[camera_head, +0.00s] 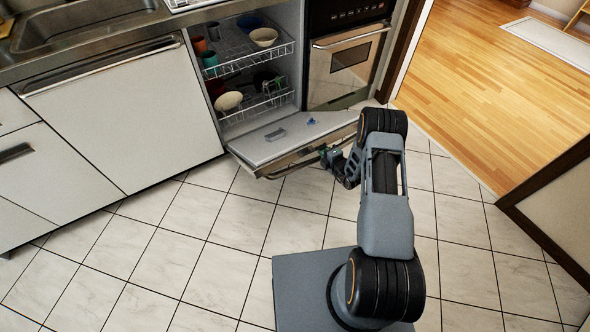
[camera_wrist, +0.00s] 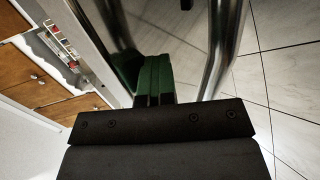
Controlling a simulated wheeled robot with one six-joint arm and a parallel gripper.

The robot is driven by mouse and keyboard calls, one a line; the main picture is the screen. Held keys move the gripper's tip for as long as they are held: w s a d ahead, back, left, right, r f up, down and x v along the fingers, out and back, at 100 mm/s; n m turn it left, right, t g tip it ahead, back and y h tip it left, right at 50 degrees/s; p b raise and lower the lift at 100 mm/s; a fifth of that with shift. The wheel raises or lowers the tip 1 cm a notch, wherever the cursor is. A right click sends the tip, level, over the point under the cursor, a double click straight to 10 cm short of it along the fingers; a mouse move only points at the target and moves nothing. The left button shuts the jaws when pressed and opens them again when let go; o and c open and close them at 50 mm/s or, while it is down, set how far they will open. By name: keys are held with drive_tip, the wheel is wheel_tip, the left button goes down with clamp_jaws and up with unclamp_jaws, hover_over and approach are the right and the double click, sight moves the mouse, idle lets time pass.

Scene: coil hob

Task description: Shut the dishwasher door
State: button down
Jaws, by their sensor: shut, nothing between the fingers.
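The dishwasher door (camera_head: 275,138) is open, folded down and out from the dishwasher (camera_head: 262,72) with its inner face up. It is close to level, low over the floor. My gripper (camera_head: 326,156) is at the door's outer edge, on its right half. In the wrist view my gripper's green fingers (camera_wrist: 152,78) are together with nothing between them. Shiny metal bars (camera_wrist: 224,45) show on both sides of the fingers there. I cannot tell whether the fingers touch the door.
Two wire racks (camera_head: 250,60) with bowls and cups sit inside the dishwasher. An oven (camera_head: 348,60) stands to the right and a white cabinet front (camera_head: 130,115) to the left. The tiled floor (camera_head: 230,240) in front is clear.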

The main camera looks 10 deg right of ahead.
sight(324, 143)
drive_tip(key=shift+w+a+r+p, duration=0.15)
drive_tip(key=shift+w+r, duration=0.2)
drive_tip(key=shift+r, duration=0.25)
drive_tip(key=shift+w+a+r+p, duration=0.2)
drive_tip(key=shift+w+r, duration=0.2)
drive_tip(key=shift+r, duration=0.2)
drive_tip(key=shift+w+a+r+p, duration=0.15)
drive_tip(key=shift+w+r, duration=0.2)
drive_tip(key=shift+r, duration=0.25)
drive_tip(key=shift+w+a+r+p, duration=0.2)
drive_tip(key=shift+w+a+r, duration=0.1)
drive_tip(key=shift+w+r, duration=0.5)
drive_tip(key=shift+w+a+r+p, duration=0.15)
drive_tip(key=shift+w+a+r, duration=0.1)
drive_tip(key=shift+w+r, duration=0.5)
drive_tip(key=shift+w+a+r+p, duration=0.25)
drive_tip(key=shift+w+r, duration=0.25)
drive_tip(key=shift+r, duration=0.5)
drive_tip(key=w+a+r, duration=0.4)
drive_tip(key=w+r, duration=0.3)
drive_tip(key=w, duration=0.2)
drive_tip(key=w+a+r, duration=0.4)
drive_tip(key=w+r, duration=0.3)
drive_tip(key=w, duration=0.1)
drive_tip(key=shift+w+r, duration=0.35)
drive_tip(key=f+v, duration=0.1)
drive_tip(key=v, duration=0.7)
drive_tip(key=shift+s+f, duration=0.2)
drive_tip(key=shift+f, duration=0.35)
